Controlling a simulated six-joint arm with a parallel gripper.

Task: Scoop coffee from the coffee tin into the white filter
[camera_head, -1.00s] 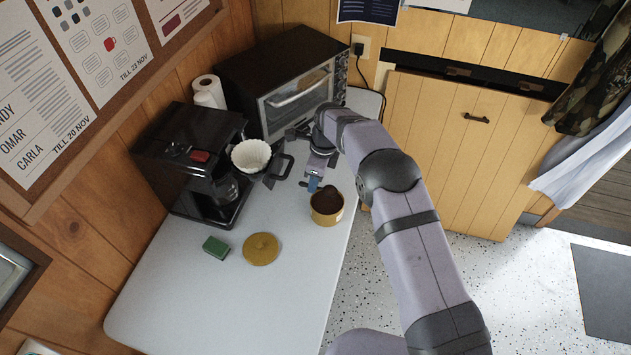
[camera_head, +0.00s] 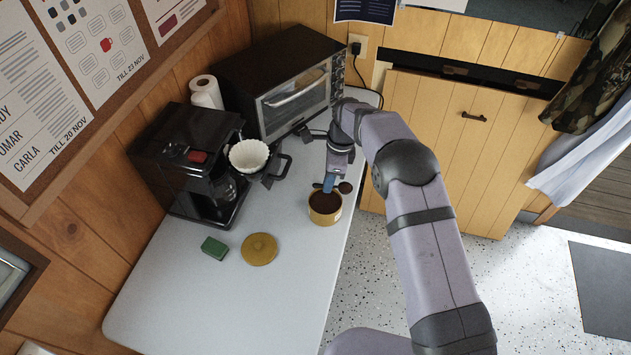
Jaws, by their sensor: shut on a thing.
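The coffee tin (camera_head: 325,214) is yellow and open on the white table, with dark brown coffee inside. My gripper (camera_head: 329,181) points down just above the tin's far rim. It is shut on a scoop with a blue handle (camera_head: 328,184). A small dark round part (camera_head: 345,187), which looks like the scoop's bowl, shows at the right, near the tin's far right rim. I cannot tell whether coffee is in it.
A round yellow lid (camera_head: 260,249) and a green sponge (camera_head: 214,248) lie on the table (camera_head: 225,302) left of the tin. A black toaster oven (camera_head: 283,85) and a paper roll (camera_head: 206,92) stand at the back. The front of the table is clear.

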